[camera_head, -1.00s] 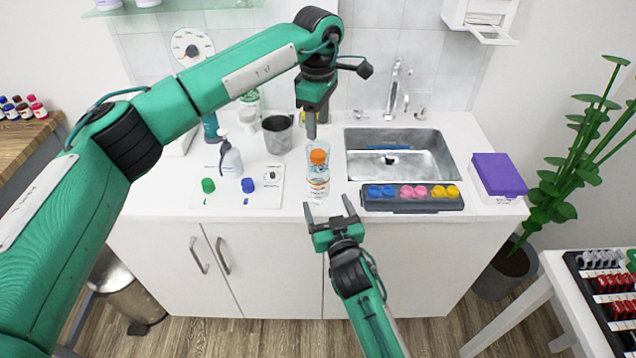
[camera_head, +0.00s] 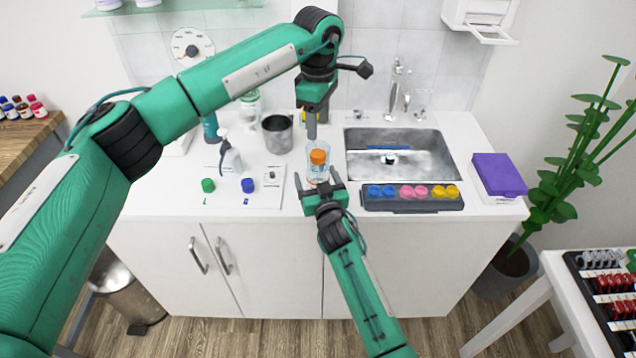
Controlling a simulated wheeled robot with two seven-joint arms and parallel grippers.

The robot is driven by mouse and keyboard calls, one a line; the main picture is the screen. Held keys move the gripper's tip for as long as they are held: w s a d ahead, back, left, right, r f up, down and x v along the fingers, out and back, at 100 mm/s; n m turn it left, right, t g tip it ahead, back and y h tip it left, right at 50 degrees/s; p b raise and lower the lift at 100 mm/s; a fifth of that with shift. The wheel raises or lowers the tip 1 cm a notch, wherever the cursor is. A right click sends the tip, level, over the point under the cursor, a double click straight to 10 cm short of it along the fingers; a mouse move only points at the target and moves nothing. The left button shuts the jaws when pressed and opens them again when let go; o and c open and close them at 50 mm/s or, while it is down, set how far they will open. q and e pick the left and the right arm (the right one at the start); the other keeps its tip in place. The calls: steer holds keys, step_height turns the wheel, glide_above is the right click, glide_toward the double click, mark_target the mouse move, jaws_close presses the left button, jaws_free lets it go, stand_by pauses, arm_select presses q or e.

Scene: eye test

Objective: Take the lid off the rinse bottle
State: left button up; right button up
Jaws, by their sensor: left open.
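The rinse bottle (camera_head: 317,172) is clear, with an orange lid (camera_head: 318,157) on top, and stands upright on the white counter in front of the sink's left side. My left gripper (camera_head: 311,136) points down just above and behind the lid. It is open, holds nothing and appears apart from the lid. My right gripper (camera_head: 317,181) reaches in from the front at the counter edge. Its fingers are spread, one on each side of the bottle's lower part. Its body hides the bottle's base, and I cannot tell whether the fingers touch.
A sink (camera_head: 400,165) lies to the right, with a tray of coloured pots (camera_head: 412,206) in front and a purple-topped box (camera_head: 498,174) beyond. To the left are a metal cup (camera_head: 277,143), a spray bottle (camera_head: 230,160), a green cap (camera_head: 208,185) and a blue cap (camera_head: 248,185).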

mark_target(318, 153)
jaws_close()
arm_select(q)
steer(key=m, duration=1.3)
steer(key=shift+m, duration=0.3)
steer(key=m, duration=0.4)
steer(key=shift+m, duration=0.3)
steer(key=shift+f, duration=4)
steer(key=shift+c, duration=0.4)
